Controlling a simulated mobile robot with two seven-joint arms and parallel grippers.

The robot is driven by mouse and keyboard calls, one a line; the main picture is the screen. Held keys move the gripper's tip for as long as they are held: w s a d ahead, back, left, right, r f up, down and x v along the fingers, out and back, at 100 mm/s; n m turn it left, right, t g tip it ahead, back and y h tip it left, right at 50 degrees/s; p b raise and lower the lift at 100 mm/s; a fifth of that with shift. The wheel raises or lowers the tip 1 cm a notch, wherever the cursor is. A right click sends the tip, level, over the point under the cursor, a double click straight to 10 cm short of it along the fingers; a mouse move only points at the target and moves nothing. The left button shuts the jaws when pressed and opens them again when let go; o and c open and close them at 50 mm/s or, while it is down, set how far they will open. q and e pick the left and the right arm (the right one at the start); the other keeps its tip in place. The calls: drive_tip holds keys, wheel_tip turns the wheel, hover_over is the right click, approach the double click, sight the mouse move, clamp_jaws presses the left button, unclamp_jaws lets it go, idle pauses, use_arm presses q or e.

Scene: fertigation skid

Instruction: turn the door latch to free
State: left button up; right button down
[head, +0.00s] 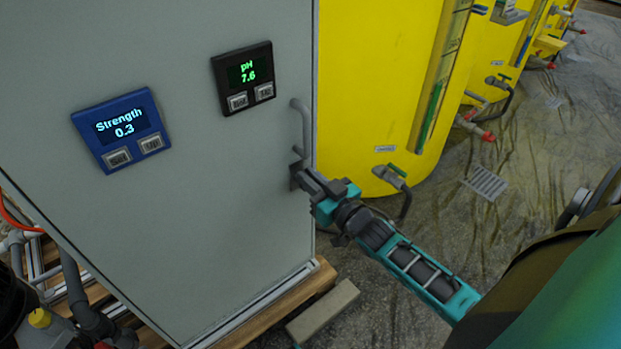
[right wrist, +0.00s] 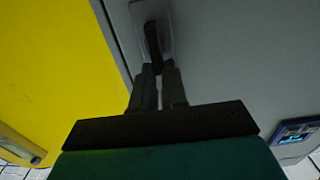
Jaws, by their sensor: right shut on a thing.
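The door latch (right wrist: 152,40) is a dark lever on a lighter plate near the edge of the grey cabinet door (head: 200,200). In the head view the latch (head: 296,172) is mostly hidden by my right gripper (head: 303,176), just below a grey bar handle (head: 303,125). In the right wrist view my right gripper (right wrist: 158,75) has its fingers closed on the lower end of the lever. The lever's upper part shows beyond the fingertips. My left gripper is not in view.
A blue display reading Strength 0.3 (head: 122,128) and a black display reading pH 7.6 (head: 244,77) are on the door. Yellow tanks (head: 370,80) with valves stand to the right. A grey block (head: 322,311) lies on the floor by the cabinet's wooden base.

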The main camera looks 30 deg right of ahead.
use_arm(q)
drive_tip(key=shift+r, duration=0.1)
use_arm(e)
drive_tip(key=m+p, duration=0.2)
drive_tip(key=shift+d+r+m, duration=0.1)
drive_tip(key=shift+d+m, duration=0.2)
drive_tip(key=shift+d+m+p, duration=0.2)
drive_tip(key=shift+m+p, duration=0.35)
drive_tip(key=shift+m, duration=0.35)
drive_tip(key=m, duration=0.2)
drive_tip(key=shift+w+d+f+m+p, duration=0.1)
drive_tip(key=shift+d+f+m+p, duration=0.2)
drive_tip(key=shift+m+p, duration=0.1)
use_arm(q)
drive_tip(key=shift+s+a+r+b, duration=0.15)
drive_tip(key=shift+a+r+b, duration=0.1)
drive_tip(key=shift+b, duration=0.8)
use_arm(e)
drive_tip(key=m, duration=0.3)
drive_tip(key=f+m, duration=0.1)
drive_tip(key=m, duration=0.3)
drive_tip(key=f+m, duration=0.1)
drive_tip(key=m, duration=0.2)
drive_tip(key=shift+d+f+m, duration=0.1)
drive_tip(key=shift+d+m, duration=0.2)
drive_tip(key=shift+d, duration=0.1)
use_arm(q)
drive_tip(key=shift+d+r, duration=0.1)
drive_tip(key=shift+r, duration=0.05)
